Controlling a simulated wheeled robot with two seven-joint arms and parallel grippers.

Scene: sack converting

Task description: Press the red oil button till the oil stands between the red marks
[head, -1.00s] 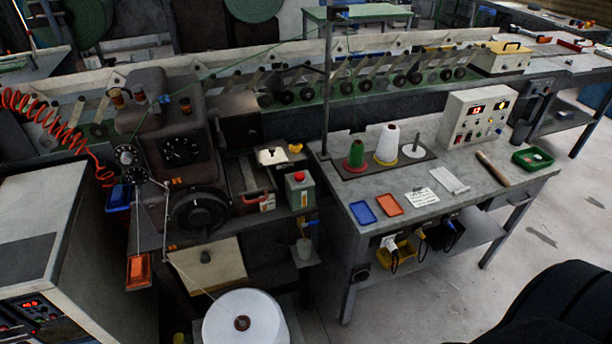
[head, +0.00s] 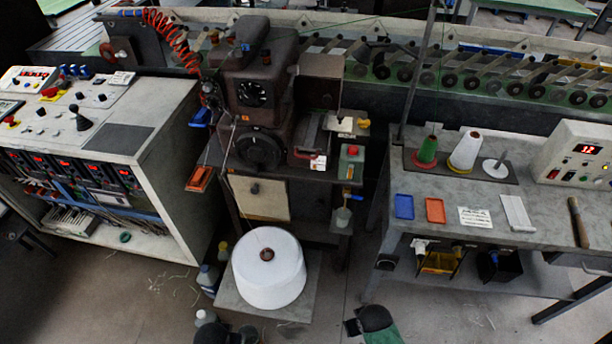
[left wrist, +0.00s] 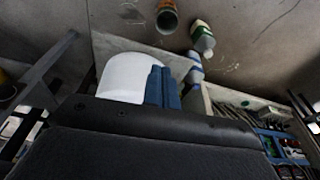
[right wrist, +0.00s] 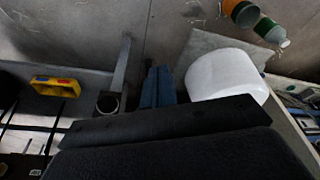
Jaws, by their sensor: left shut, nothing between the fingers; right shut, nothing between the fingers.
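The red oil button (head: 352,150) is a small red cap on top of a green oil box (head: 350,166), right of the brown sewing machine head (head: 262,95). A pale strip shows on the box's front; the oil level and red marks are too small to make out. My left gripper (left wrist: 162,86) shows as blue fingers, shut and empty, in the left wrist view. My right gripper (right wrist: 157,86) is likewise shut and empty in the right wrist view. Neither gripper is at the button; both wrist views look down on the floor and the white thread cone.
The large white thread cone (head: 268,270) stands on a low grey plate (head: 235,303) before the machine. A control console (head: 165,130) is at the left. A workbench (head: 440,205) with spools and small trays is at the right. Bottles (head: 208,279) stand on the floor.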

